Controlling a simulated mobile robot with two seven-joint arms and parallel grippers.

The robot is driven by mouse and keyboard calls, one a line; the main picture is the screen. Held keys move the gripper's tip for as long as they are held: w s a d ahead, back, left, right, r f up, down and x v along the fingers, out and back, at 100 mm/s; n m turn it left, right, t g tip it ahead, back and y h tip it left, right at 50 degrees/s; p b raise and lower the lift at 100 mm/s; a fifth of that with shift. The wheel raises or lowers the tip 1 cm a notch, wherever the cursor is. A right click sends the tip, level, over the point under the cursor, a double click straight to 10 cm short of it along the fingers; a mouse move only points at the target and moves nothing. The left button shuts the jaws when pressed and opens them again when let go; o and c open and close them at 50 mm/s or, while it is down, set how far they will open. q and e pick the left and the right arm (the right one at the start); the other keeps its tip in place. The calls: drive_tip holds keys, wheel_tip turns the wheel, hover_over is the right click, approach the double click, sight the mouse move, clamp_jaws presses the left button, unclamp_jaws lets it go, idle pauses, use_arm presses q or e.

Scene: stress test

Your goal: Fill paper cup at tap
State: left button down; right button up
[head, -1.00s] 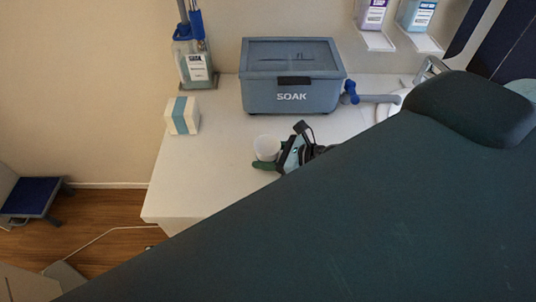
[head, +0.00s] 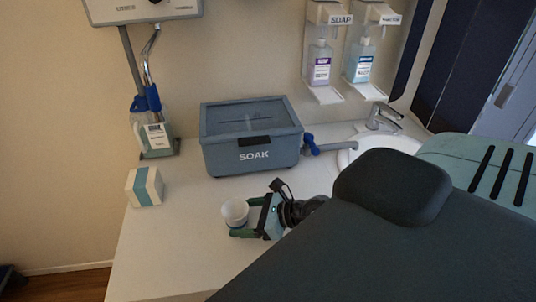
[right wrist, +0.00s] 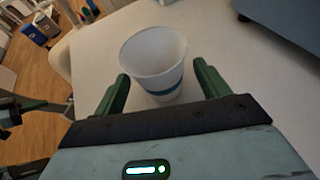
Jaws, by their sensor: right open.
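A white paper cup (head: 235,212) stands upright on the counter. In the right wrist view the cup (right wrist: 155,60) shows a blue band and an open top. My right gripper (head: 240,233) is open; its green fingers (right wrist: 163,90) lie on either side of the cup, with visible gaps. The metal tap (head: 383,115) stands over a white round basin (head: 385,145) at the back right. My left gripper is not in the head view. Dark green and black parts at the left edge of the right wrist view may be mine; I cannot tell.
A grey-blue SOAK box (head: 253,155) stands behind the cup, with a blue-handled spout (head: 330,148) toward the basin. A white box with a blue band (head: 145,187) is at the left. Two dispensers (head: 320,62) hang above. My dark body covers the lower right.

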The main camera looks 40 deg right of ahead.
drive_tip(key=b+v, duration=0.1)
drive_tip(key=v, duration=0.7)
drive_tip(key=shift+s+f, duration=0.1)
drive_tip(key=shift+s, duration=0.05)
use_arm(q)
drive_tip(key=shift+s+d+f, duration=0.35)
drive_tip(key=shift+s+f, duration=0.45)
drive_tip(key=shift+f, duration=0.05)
use_arm(e)
drive_tip(key=shift+s+d+r, duration=0.3)
drive_tip(key=shift+s+r, duration=0.05)
drive_tip(key=shift+s, duration=0.05)
